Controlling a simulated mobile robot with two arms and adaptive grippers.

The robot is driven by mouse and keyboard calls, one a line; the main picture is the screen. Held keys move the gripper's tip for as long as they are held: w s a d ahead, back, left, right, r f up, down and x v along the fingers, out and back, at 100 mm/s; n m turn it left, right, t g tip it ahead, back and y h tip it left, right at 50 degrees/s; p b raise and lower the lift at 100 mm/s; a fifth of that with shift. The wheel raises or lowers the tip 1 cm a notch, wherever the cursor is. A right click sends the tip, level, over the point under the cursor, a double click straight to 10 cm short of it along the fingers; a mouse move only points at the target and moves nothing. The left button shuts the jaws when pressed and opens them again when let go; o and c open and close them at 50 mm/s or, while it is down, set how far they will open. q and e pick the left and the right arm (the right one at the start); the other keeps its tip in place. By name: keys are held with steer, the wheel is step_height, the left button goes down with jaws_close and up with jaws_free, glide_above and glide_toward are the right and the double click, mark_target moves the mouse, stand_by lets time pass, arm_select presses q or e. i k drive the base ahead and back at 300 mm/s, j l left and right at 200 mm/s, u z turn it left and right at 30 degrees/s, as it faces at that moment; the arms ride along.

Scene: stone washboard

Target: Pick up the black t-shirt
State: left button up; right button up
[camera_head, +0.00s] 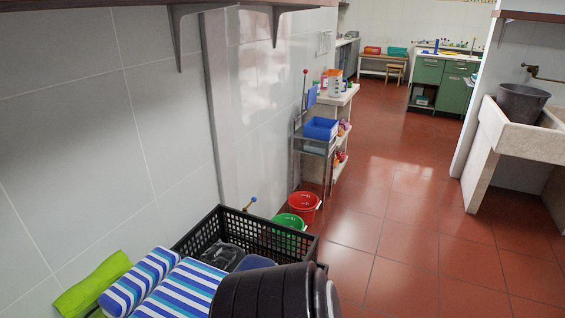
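No black t-shirt can be made out with certainty. A dark, crumpled item (222,256) lies in the left part of a black plastic crate (282,237) at the lower middle; I cannot tell whether it is the t-shirt. A dark blue item (254,263) lies beside it, partly hidden. Neither of my grippers shows in the head view.
Blue-striped cloths (180,288) and a green cloth (92,285) lie at lower left. A dark ribbed round container (265,292) stands before the crate, hiding part of it. Red (304,207) and green (288,222) buckets stand behind. Red floor (400,250) is clear at right.

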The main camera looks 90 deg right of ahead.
mark_target(220, 255)
steer(key=z, duration=2.25)
steer(key=l+z, duration=0.3)
steer(key=i+l+z, duration=0.3)
steer(key=l, duration=0.15)
steer(key=l+z, duration=0.3)
steer(key=i+l, duration=0.35)
steer(key=i+l+z, duration=0.15)
steer(key=i+l, duration=0.15)
steer(key=i, duration=0.25)
steer(key=i+l, duration=0.25)
steer(key=i, duration=0.25)
steer(key=i+l+z, duration=0.15)
steer(key=i+l, duration=0.15)
steer(key=i, duration=0.15)
steer(key=i+j+u, duration=0.1)
steer(key=i+u, duration=0.2)
steer(key=u, duration=0.2)
steer(key=i+u, duration=0.3)
steer(key=u, duration=0.2)
steer(key=i+l+u, duration=0.2)
steer(key=u, duration=0.3)
steer(key=i+l+u, duration=0.3)
steer(key=u, duration=0.2)
